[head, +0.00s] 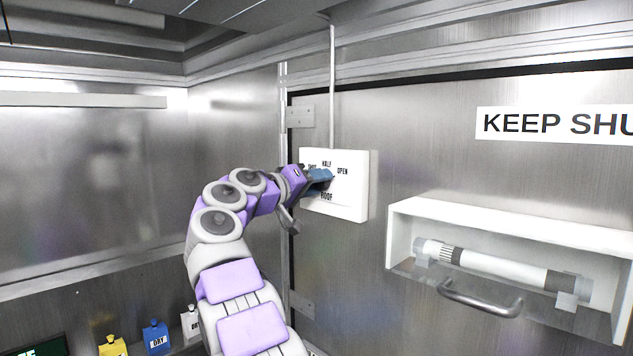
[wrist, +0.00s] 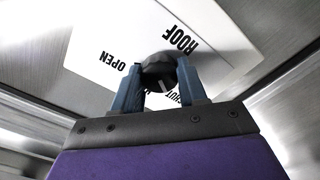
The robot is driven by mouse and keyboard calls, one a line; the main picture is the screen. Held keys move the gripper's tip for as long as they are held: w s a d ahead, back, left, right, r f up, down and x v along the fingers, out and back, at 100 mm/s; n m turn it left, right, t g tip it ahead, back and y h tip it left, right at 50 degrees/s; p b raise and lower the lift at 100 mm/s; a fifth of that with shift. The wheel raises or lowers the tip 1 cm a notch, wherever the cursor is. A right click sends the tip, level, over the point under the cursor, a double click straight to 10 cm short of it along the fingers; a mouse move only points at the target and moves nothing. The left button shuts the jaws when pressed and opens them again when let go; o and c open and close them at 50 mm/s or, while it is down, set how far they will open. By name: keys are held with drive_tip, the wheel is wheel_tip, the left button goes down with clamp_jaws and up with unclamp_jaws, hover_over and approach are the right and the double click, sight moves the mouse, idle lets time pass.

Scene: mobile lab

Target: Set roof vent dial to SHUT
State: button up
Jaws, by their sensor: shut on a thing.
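The roof vent dial is a dark round knob (wrist: 157,70) on a white panel (head: 350,205) fixed to the metal wall. In the wrist view the panel (wrist: 105,35) appears turned, with OPEN at left, ROOF at upper right and SHUT at lower right, partly covered. HALF is mostly hidden behind my gripper. My gripper (head: 321,178) is at the panel in the head view and covers the knob there. In the wrist view the blue fingers of my gripper (wrist: 160,78) are closed on both sides of the knob. A pale mark on the knob points down toward the HALF and SHUT side; its exact setting is unclear.
A white open box (head: 412,207) with a tube-like lamp (head: 500,263) and a bar handle (head: 480,300) sits right of the panel. A conduit (head: 332,90) runs up from the panel. Small yellow (head: 112,346) and blue (head: 155,338) containers stand at lower left.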

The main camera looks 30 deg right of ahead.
drive_tip(key=shift+w+f+n, duration=0.1)
drive_tip(key=shift+f+n, duration=0.15)
drive_tip(key=shift+n, duration=0.05)
drive_tip(key=o, duration=1.1)
drive_tip(key=shift+w+a, duration=0.1)
drive_tip(key=shift+w, duration=0.1)
drive_tip(key=shift+c, duration=0.2)
drive_tip(key=shift+s+r, duration=0.1)
drive_tip(key=shift+s, duration=0.1)
drive_tip(key=b+v, duration=0.1)
drive_tip(key=v, duration=1.6)
drive_tip(key=shift+a+b, duration=0.25)
drive_tip(key=shift+b, duration=0.05)
